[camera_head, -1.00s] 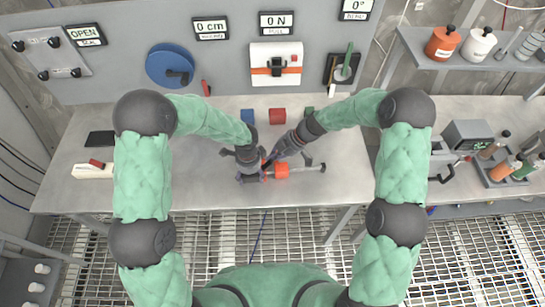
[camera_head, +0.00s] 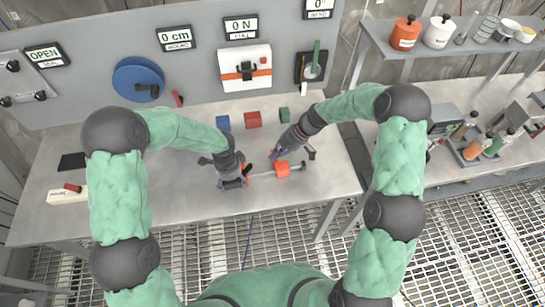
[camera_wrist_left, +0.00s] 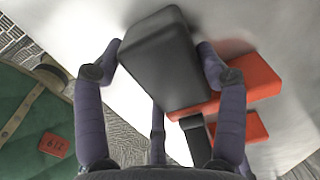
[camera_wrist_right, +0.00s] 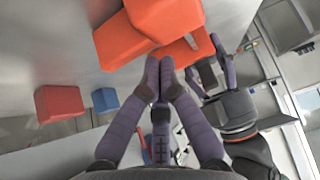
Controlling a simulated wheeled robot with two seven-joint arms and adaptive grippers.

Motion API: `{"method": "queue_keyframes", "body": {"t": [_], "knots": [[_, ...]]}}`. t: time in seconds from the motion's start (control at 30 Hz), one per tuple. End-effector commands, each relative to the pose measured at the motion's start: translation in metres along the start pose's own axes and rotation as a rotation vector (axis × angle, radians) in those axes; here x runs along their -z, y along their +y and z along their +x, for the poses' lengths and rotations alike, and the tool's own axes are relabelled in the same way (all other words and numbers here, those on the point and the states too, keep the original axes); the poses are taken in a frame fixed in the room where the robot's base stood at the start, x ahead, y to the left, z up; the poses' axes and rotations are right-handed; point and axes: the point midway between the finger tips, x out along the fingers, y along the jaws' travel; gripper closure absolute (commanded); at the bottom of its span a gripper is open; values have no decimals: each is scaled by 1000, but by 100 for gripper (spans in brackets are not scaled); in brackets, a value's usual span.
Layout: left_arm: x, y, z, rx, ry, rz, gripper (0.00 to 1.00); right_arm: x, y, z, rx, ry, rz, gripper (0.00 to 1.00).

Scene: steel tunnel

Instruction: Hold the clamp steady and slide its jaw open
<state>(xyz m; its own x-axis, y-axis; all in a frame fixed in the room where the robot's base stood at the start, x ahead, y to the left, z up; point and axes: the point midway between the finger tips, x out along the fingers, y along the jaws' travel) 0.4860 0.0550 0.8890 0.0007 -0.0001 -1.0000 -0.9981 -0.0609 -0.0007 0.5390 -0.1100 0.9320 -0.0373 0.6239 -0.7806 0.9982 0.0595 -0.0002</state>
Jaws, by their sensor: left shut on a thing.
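The clamp lies across the table, with an orange sliding jaw (camera_head: 283,169) on a thin bar and a red-orange fixed jaw (camera_wrist_left: 252,80) at its left end. A gap with bare bar shows between the jaws; the sliding jaw sits near the bar's right end. My left gripper (camera_head: 234,181) is shut on the clamp's dark body (camera_wrist_left: 165,60), with fingers on both sides. My right gripper (camera_head: 274,155) has its fingertips together, close against the sliding jaw; it also shows in the right wrist view (camera_wrist_right: 160,65). Whether they touch is unclear.
A blue cube (camera_head: 223,122), a red cube (camera_head: 253,119) and a green cube (camera_head: 284,114) stand behind the clamp. A white block (camera_head: 66,195) and a dark pad (camera_head: 72,161) lie at the left. Wall signs read OPEN, 0 cm and 0 N.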

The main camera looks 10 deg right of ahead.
Motion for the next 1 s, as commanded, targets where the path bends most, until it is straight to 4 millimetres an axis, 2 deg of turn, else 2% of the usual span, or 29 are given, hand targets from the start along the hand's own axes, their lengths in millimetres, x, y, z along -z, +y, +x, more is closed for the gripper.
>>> {"method": "queue_keyframes", "body": {"t": [0.2, 0.4, 0.6, 0.87, 0.9, 0.97, 1.0], "knots": [[-1, 1, 1, -3, -1, -1, 68, 0, 1, -41, -6, -2, -1, 100], [0, 1, 1, -3, -1, -1, 68, 0, 1, -71, -4, -2, -1, 100], [0, 1, 1, -3, -1, -1, 68, 0, 0, -85, -2, -1, -2, 100], [0, 1, 1, -3, -1, 0, 68, 0, 0, -86, -1, -1, -2, 100], [0, 1, 1, -3, -1, 0, 23, 0, 0, -86, -1, -1, -2, 100], [0, 1, 1, -3, -1, 0, 6, 0, 0, -86, -1, -1, -2, 100], [0, 1, 1, -3, -1, 0, 1, 0, 0, -86, -1, -1, -2, 100]]}}
